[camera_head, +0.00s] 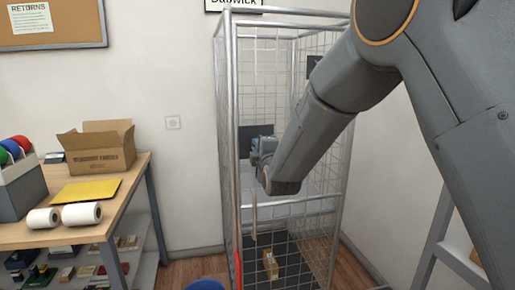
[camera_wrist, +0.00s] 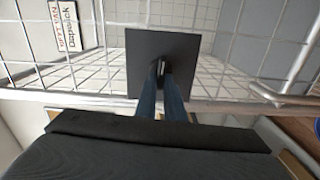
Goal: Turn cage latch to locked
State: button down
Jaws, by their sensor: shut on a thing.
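The cage (camera_head: 226,110) is a tall wire-mesh frame standing by the wall. The cage latch has a dark square plate (camera_head: 248,133) on the cage's front; the plate fills the middle of the wrist view (camera_wrist: 140,48). My gripper (camera_wrist: 162,78) points straight at the plate, with both fingers close together at its centre. It is shut on the latch handle (camera_wrist: 160,68), a small light piece mostly hidden between the fingertips. In the head view my gripper (camera_head: 262,148) is at the plate, partly hidden by my wrist. I cannot tell the latch's turn angle.
A small parcel (camera_head: 271,264) stands on the cage's dark floor. At left a table (camera_head: 135,185) holds an open cardboard box (camera_head: 97,150), a yellow envelope (camera_head: 88,190) and white rolls (camera_head: 80,214). A sign (camera_wrist: 68,25) hangs behind the mesh. A grey ladder-like frame (camera_head: 432,240) stands at right.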

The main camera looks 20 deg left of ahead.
jog(key=shift+n, duration=0.3)
jog(key=c, duration=1.9)
grip_release()
jog(key=shift+o, duration=0.2)
jog(key=b+v, duration=0.1)
jog(key=v, duration=0.6)
jog(key=shift+s+b, duration=0.4)
jog(key=shift+d+f, duration=0.1)
jog(key=shift+d, duration=0.15)
